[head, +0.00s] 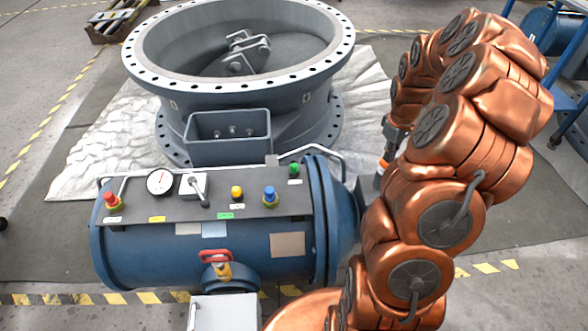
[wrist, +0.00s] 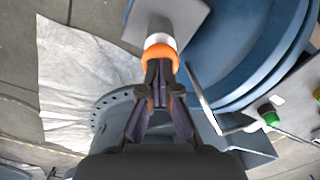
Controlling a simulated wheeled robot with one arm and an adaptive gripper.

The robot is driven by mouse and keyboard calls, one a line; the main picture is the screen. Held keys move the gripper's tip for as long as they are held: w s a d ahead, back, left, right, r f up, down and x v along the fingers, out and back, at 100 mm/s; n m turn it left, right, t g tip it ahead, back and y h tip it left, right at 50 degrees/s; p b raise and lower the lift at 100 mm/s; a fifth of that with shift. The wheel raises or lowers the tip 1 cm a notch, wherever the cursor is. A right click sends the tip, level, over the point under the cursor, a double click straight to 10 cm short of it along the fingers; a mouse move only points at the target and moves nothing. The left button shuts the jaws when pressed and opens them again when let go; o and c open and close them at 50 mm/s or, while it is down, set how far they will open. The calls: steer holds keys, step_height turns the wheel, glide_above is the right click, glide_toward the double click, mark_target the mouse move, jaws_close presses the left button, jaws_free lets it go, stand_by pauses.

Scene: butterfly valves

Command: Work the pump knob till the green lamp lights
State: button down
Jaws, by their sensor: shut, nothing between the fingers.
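An orange knob with a white collar (head: 383,166) stands out from a grey plate at the right end of the blue tank. In the wrist view the orange knob (wrist: 160,54) is straight ahead of my fingertips. My gripper (head: 387,156) is shut and empty. In the wrist view its fingertips (wrist: 160,66) meet or overlap the near face of the knob; I cannot tell whether they touch. The green lamp (head: 294,169) is at the right end of the tank's panel and also shows in the wrist view (wrist: 268,114). It shows no clear glow.
The panel (head: 180,211) on the blue tank (head: 150,257) carries a red button, a gauge, a switch, and yellow and blue knobs. A large grey valve ring (head: 170,80) stands behind on a pale sheet. A bent handle rises near the green lamp. A blue frame stands at far right.

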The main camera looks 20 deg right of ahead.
steer(key=shift+r+p, duration=0.6)
steer(key=shift+r, duration=1.15)
steer(key=shift+f, duration=0.15)
steer(key=shift+f+b, duration=0.65)
steer(key=shift+f, duration=1.2)
steer(key=shift+r, duration=0.2)
steer(key=shift+r+p, duration=0.7)
steer(key=shift+r, duration=1.1)
